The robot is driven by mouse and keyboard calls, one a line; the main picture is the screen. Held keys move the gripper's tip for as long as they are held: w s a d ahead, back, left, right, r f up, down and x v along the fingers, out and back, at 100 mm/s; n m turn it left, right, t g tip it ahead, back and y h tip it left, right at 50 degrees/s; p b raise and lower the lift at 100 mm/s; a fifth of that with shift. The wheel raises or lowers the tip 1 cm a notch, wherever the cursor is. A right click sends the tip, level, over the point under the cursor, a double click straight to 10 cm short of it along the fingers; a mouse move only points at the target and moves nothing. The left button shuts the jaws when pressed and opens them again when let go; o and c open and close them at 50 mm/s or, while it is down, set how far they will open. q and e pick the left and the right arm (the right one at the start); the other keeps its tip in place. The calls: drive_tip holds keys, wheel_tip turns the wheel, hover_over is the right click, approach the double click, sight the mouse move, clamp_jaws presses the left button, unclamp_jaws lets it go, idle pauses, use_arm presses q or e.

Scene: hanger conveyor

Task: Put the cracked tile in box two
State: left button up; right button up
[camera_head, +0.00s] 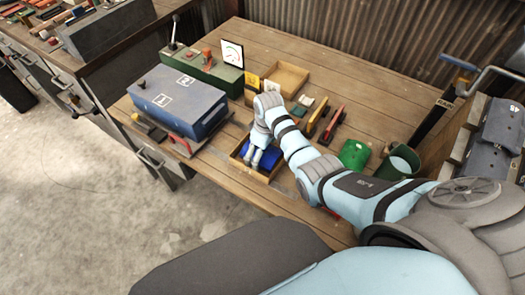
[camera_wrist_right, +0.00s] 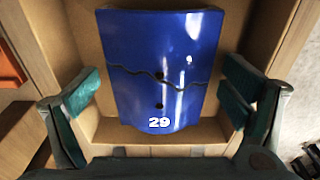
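A glossy blue tile (camera_wrist_right: 155,45) with a jagged dark crack across it, two dark holes and the white number 29 lies in a wooden tray (camera_wrist_right: 275,35). In the head view the blue tile (camera_head: 271,157) is partly hidden by my right gripper (camera_head: 257,155). My right gripper is over the tray, its fingers (camera_wrist_right: 160,92) apart on either side of the tile, with no clear contact. My left gripper is out of view.
Another wooden tray (camera_head: 288,77), red and yellow tools (camera_head: 333,125) and a green bin (camera_head: 398,162) are around the arm.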

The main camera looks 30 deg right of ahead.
wheel_tip(320, 180, up, 12)
drive_tip(key=p, duration=0.4)
drive_tip(key=shift+s+d, duration=0.25)
drive_tip(key=shift+s, duration=0.1)
